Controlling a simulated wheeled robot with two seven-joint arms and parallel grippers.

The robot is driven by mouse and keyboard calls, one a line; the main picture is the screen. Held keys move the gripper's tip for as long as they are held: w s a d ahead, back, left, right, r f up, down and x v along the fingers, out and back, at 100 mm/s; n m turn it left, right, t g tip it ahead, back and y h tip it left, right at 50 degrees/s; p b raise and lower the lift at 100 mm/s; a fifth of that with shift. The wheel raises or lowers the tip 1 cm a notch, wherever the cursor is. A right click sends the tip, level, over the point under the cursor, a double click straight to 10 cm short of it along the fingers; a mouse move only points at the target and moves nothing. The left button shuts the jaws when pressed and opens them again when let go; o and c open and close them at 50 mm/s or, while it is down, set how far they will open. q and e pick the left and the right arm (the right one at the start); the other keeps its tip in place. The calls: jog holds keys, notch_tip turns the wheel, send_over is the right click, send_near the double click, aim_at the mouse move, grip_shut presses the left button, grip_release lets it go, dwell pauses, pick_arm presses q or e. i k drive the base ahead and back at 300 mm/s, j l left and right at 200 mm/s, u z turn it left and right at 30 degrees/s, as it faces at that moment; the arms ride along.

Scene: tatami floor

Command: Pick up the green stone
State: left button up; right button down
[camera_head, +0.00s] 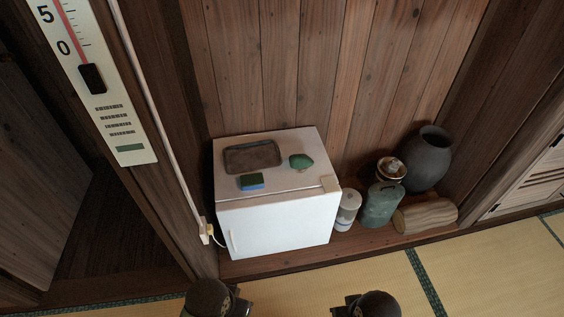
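The green stone (301,161) is a small, smooth, rounded dark-green lump. It lies on the right part of the top of a small white fridge-like box (275,231), near the back. Nothing covers it. Only dark rounded parts of my two arms show at the bottom edge, well below and in front of the white box. No gripper fingers can be seen, and nothing touches the stone.
A dark tray (252,157) and a green-and-blue sponge (251,181) share the box top. Tatami (330,284) lies in front.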

aim_at(298, 161)
jog(key=l+u, duration=0.15)
jog(key=u, duration=0.15)
jog(key=i+l+u, duration=0.1)
jog(key=u, duration=0.25)
jog(key=l+u, duration=0.25)
jog(key=l, duration=1)
jog(key=l+u, duration=0.3)
jog(key=l, duration=1.7)
jog(key=k, duration=0.05)
